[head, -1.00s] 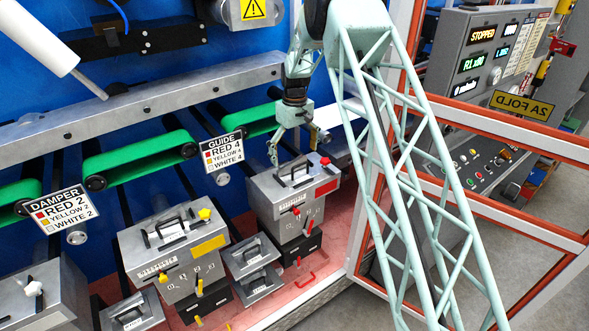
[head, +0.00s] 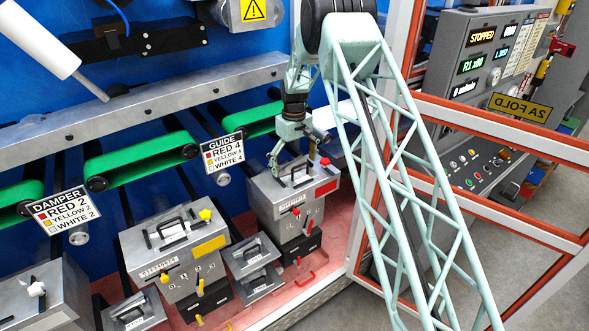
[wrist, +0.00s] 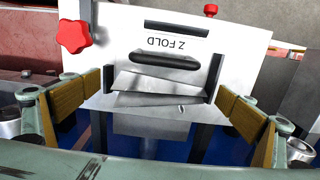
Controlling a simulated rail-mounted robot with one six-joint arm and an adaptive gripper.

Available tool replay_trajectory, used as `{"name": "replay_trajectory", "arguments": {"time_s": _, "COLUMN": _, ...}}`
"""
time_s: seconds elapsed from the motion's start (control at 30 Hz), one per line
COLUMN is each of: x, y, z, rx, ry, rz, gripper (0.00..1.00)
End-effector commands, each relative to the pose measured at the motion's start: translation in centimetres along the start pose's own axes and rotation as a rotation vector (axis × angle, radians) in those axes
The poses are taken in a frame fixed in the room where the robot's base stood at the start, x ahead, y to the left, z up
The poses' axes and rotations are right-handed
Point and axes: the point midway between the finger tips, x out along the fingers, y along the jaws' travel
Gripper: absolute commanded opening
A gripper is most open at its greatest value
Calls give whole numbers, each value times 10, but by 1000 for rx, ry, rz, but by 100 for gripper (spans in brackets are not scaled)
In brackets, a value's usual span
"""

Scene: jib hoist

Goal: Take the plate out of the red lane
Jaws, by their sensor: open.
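The red-marked unit (head: 290,210) stands at the right end of the row, a grey box with a red label and red knob. A plate handle (head: 297,173) shows on its top. In the wrist view a black bar handle (wrist: 165,66) lies across the slot, with grey sheet-like surfaces (wrist: 150,85) below it and "Z FOLD" printed upside down above. How the plate sits in the slot is partly hidden. My gripper (head: 290,156) is just above the unit's top. Its jaws (wrist: 160,92) are open, one on each side of the handle, apart from it.
A red star knob (wrist: 75,36) sits beside the slot. The GUIDE sign (head: 224,152) and green belts (head: 140,157) are close behind. An orange-edged guard frame (head: 480,130) bounds the right.

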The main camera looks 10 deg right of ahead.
Motion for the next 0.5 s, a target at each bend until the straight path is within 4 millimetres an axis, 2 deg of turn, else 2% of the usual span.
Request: {"name": "replay_trajectory", "arguments": {"time_s": 0.5, "x": 0, "y": 0, "z": 0, "rx": 0, "ry": 0, "rz": 0, "gripper": 100}}
